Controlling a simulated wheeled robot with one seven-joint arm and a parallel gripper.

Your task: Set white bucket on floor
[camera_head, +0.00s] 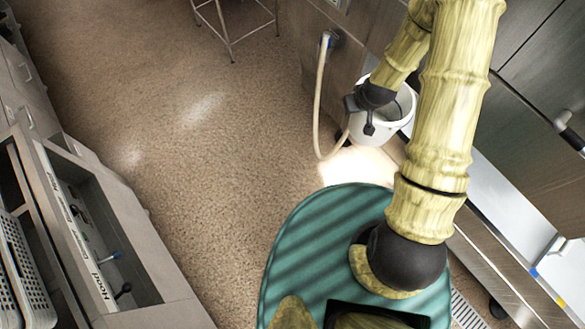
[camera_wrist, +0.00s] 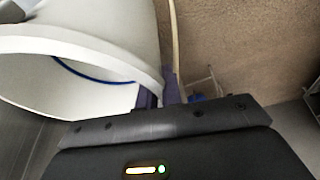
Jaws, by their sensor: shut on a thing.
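A white bucket (camera_head: 397,112) hangs at the end of my arm, in the upper right of the head view, near the cabinet fronts. In the wrist view the bucket (camera_wrist: 130,40) fills the upper left, tilted, with its open mouth and a blue line inside. My gripper (camera_head: 368,128) is shut on the bucket's rim at its left side; it also shows in the wrist view (camera_wrist: 160,97). The fingertips are partly hidden by the rim. The brown speckled floor (camera_head: 200,150) lies open to the left. The gap between bucket and floor is hard to judge.
A pale hose (camera_head: 318,100) hangs from the cabinet wall just left of the bucket. Cabinets (camera_head: 525,90) line the right. A hood unit (camera_head: 100,240) and a perforated basket (camera_head: 22,265) stand at the left. A metal-legged stand (camera_head: 232,40) is at the back. The middle floor is clear.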

